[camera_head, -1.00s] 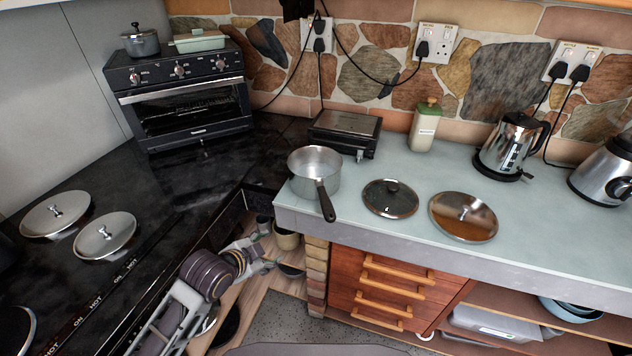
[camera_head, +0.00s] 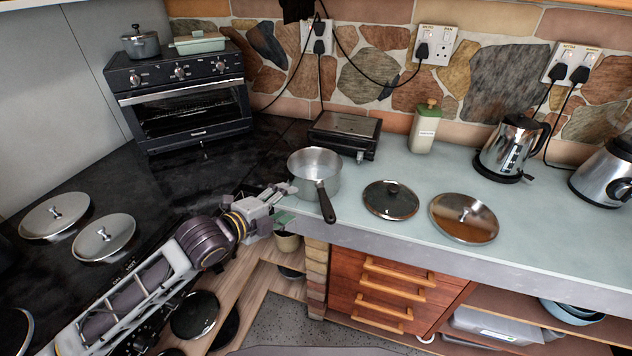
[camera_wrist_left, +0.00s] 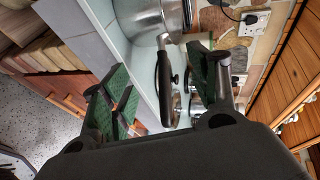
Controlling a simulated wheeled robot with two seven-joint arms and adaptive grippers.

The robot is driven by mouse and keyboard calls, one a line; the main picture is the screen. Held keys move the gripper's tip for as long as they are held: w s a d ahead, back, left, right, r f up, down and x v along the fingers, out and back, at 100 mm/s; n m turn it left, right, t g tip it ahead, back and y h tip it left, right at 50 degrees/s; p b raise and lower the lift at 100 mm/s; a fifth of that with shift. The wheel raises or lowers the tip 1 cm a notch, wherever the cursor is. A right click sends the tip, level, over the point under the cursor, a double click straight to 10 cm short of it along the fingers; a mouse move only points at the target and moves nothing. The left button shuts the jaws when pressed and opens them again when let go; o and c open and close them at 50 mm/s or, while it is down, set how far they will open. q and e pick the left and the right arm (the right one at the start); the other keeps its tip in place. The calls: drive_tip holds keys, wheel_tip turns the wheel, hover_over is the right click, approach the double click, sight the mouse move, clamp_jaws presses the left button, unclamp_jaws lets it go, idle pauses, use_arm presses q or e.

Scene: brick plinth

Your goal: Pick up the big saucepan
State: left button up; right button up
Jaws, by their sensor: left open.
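The big saucepan (camera_head: 314,170) is a silver pan with a long black handle (camera_head: 326,203). It stands upright on the light counter near its left corner, and the handle points toward the front edge. My left gripper (camera_head: 286,202) is just left of the pan and does not hold it. In the left wrist view the gripper (camera_wrist_left: 160,85) is open, with green-padded fingers on either side of the view. The saucepan (camera_wrist_left: 145,15) and its black handle (camera_wrist_left: 164,88) show beyond and between the fingers. My right gripper is not in view.
A jar (camera_head: 424,127) and kettle (camera_head: 512,147) are farther right. The black hob with two lids (camera_head: 104,235) is left.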

use_arm(q)
drive_tip(key=shift+w, duration=0.1)
approach(316, 187)
drive_tip(key=shift+d+x, duration=0.25)
drive_tip(key=shift+x, duration=1.55)
drive_tip(key=shift+p+x, duration=0.35)
drive_tip(key=shift+x, duration=2.1)
drive_tip(key=shift+a, duration=0.1)
drive_tip(key=c, duration=1)
drive_tip(key=shift+f, duration=0.1)
clamp_jaws()
